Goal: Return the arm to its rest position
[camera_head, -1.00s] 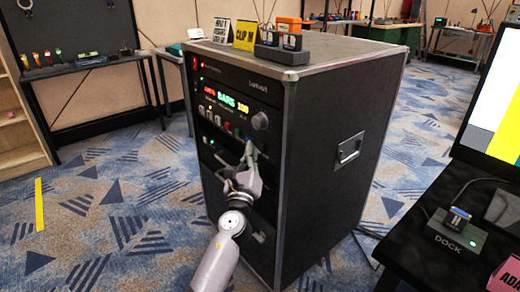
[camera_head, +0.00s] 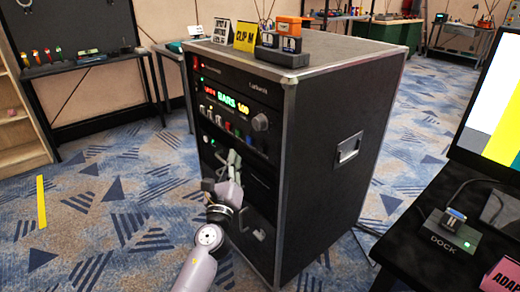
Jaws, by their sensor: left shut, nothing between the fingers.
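My left arm comes in from the bottom of the head view. My left gripper (camera_head: 230,162) is shut with nothing in it. It is in front of the black rack case (camera_head: 340,160), over the lower part of its front, below the lit display (camera_head: 228,104) and the row of knobs. I cannot tell whether the fingertips touch the front. My right gripper is not in view.
A yellow sign (camera_head: 246,36) and small connector blocks stand on top of the rack. At the right, a black table (camera_head: 410,255) carries a dock (camera_head: 454,231) and a large screen (camera_head: 495,115). Patterned carpet lies open to the left.

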